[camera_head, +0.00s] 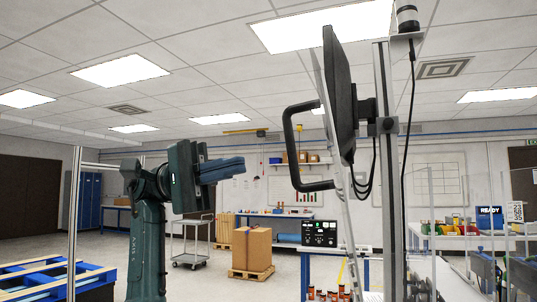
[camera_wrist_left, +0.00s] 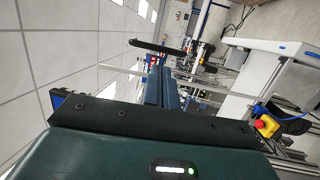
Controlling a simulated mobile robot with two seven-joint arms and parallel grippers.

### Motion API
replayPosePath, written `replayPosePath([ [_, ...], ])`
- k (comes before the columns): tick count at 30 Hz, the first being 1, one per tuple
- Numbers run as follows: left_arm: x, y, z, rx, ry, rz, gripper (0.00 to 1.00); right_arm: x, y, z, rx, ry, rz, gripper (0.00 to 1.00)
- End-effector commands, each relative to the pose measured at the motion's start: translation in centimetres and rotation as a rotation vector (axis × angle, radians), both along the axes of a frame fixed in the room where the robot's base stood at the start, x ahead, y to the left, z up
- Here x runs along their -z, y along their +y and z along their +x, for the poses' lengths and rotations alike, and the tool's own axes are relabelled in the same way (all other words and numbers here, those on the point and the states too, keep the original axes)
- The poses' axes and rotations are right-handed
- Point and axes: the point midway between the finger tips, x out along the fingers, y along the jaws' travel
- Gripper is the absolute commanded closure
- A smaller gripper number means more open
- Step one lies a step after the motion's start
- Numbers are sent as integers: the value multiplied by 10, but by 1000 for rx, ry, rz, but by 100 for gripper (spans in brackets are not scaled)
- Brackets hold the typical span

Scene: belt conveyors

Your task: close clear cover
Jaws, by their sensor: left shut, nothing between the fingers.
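The clear cover (camera_head: 348,215) shows nearly edge-on in the head view, as a thin, steep transparent panel right of centre. Its black D-shaped handle (camera_head: 289,150) sticks out to the left. My left gripper (camera_head: 242,165) is left of the handle, apart from it, with its fingers pointing right towards it. The fingers are shut together and empty. In the left wrist view the shut fingers (camera_wrist_left: 160,85) show at centre, and a dark bar (camera_wrist_left: 158,47) beyond them looks like the handle. My right gripper is in neither view.
A dark monitor (camera_head: 341,95) on a metal post (camera_head: 389,170) stands right beside the cover, with cables hanging below. A cardboard box (camera_head: 251,249) on a pallet and a cart (camera_head: 191,245) are farther back. A red-and-yellow button (camera_wrist_left: 265,126) shows in the wrist view. The space between gripper and handle looks clear.

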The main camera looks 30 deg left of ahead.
Motion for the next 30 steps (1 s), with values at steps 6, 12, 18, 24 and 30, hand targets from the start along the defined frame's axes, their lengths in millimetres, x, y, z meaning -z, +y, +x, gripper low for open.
replayPosePath([
  [6,-9,-43,1,3,-2,-1,100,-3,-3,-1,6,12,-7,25],
  [12,-11,-64,2,1,0,0,100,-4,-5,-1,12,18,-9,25],
  [18,-11,-69,3,-1,1,-1,100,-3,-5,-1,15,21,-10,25],
  [24,-11,-68,3,-1,1,-1,100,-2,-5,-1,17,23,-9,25],
  [30,-13,-73,4,-1,0,0,100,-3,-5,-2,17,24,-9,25],
])
